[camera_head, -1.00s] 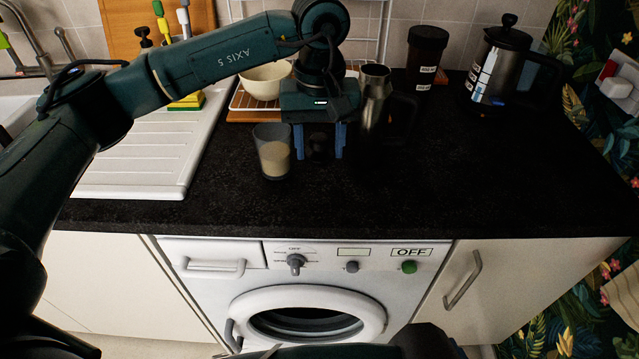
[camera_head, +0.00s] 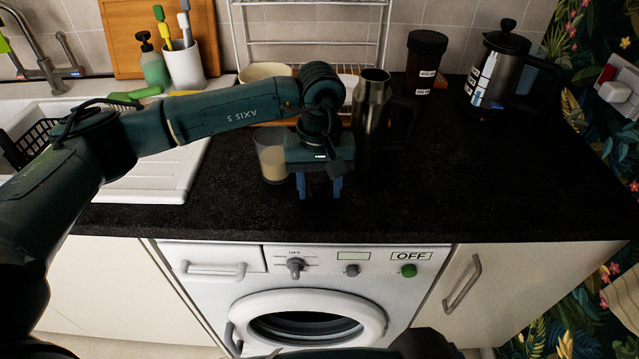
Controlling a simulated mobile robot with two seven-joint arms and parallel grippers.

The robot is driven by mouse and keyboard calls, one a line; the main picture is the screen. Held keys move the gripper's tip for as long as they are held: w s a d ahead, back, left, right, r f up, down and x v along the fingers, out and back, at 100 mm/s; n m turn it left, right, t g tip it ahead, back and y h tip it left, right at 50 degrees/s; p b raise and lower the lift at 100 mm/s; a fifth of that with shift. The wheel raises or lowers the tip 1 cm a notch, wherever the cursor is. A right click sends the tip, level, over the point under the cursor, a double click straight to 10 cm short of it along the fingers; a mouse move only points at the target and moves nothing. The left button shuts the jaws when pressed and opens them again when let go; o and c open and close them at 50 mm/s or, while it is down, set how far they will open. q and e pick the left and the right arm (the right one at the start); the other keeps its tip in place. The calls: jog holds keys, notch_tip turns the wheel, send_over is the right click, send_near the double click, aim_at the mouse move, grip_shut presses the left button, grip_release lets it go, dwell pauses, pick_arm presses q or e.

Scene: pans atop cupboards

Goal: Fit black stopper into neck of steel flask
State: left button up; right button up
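The steel flask (camera_head: 370,115) stands upright on the dark worktop, its neck open at the top and a black handle on its right side. My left gripper (camera_head: 319,186) points down in front and to the left of the flask, low over the worktop. Its two blue fingers are apart. Something dark shows between them, but against the black worktop I cannot tell whether it is the black stopper or whether the fingers press on it. I see the stopper clearly nowhere else. My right gripper is not in view.
A glass with beige contents (camera_head: 272,160) stands close to the left of my gripper. A dark lidded jar (camera_head: 424,62) and a cafetiere (camera_head: 505,70) stand at the back right. A bowl (camera_head: 264,71) and wire rack are behind. The worktop's right front (camera_head: 500,195) is clear.

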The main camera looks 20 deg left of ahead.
pick_arm(q)
jog(key=o, duration=0.5)
jog(key=shift+c, duration=0.2)
